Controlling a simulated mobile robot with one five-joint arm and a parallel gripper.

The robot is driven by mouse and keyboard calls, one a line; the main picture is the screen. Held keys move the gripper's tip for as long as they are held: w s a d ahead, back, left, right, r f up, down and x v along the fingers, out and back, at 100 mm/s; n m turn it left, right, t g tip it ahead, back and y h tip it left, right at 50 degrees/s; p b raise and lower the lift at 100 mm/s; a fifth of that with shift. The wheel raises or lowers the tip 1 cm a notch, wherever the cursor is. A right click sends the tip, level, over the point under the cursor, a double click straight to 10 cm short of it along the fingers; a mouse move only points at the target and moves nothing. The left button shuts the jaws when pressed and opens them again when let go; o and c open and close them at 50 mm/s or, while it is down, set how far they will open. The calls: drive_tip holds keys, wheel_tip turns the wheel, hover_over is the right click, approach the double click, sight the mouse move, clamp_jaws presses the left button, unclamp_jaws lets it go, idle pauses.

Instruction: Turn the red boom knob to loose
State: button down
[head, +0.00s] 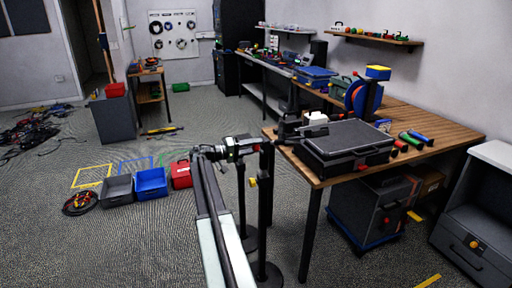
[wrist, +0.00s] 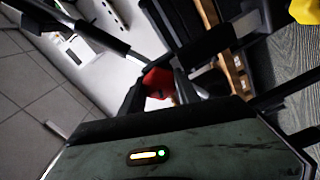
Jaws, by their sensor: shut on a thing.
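The red boom knob (wrist: 158,80) shows in the middle of the wrist view, between the dark fingers of my gripper (wrist: 158,92). The fingers are shut on it from both sides and hide part of it. Dark bars of the boom and stand run behind it. In the head view my gripper (head: 262,146) is at the top of a black stand (head: 265,205), near the left corner of the wooden table. The knob cannot be made out there. Whether it is tight or loose cannot be told.
A black case (head: 345,140) lies on the wooden table (head: 440,125) just right of the stand. A yellow knob (head: 253,182) is lower on the stands. Grey, blue (head: 151,183) and red bins stand on the floor to the left. A cable coil (head: 80,203) lies beside them.

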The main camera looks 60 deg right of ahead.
drive_tip(key=shift+a+f+n, duration=0.1)
drive_tip(key=shift+f+n, duration=0.05)
drive_tip(key=shift+n, duration=1.75)
drive_tip(key=c, duration=0.9)
unclamp_jaws()
drive_tip(key=shift+c, duration=0.2)
drive_tip(key=shift+w+a, duration=0.1)
